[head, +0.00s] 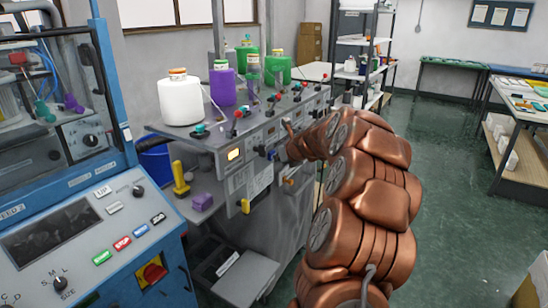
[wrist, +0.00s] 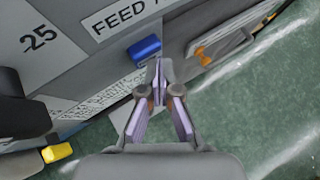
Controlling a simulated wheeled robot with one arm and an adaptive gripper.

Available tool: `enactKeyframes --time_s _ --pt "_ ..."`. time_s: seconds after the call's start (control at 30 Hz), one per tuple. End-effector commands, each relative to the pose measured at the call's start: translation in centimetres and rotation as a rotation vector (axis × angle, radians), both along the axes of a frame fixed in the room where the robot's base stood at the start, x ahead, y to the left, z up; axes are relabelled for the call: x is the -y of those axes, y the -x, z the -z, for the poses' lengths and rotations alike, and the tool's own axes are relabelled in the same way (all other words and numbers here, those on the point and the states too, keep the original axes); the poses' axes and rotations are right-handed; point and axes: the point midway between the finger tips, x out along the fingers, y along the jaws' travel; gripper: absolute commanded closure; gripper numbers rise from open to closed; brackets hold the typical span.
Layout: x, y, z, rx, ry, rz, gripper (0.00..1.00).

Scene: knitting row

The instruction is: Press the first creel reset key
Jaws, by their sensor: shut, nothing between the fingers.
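The creel stand (head: 215,140) carries yarn cones and has a grey front panel. A lit amber square key (head: 234,154) sits at the near left end of that panel. Which key is the first creel reset key cannot be read. My gripper (wrist: 157,84) is shut and empty, with its fingertips just below a blue block-like part (wrist: 146,48) beside a "FEED" label in the wrist view. In the head view my copper arm reaches to the panel, right of the lit key, and hides much of its right part.
White (head: 180,98), purple (head: 222,84) and green (head: 277,68) cones stand on top. Yellow-tipped parts jut out low, one also in the wrist view (wrist: 58,152). A blue machine (head: 90,220) stands close at left. Green floor (head: 430,150) is open to the right.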

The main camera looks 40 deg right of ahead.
Motion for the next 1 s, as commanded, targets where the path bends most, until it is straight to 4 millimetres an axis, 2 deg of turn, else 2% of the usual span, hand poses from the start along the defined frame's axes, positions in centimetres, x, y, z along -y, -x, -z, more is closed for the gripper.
enactKeyframes --time_s 1.0 --pt "-0.27 -0.84 -0.10 0.000 0.000 0.000 1.00"
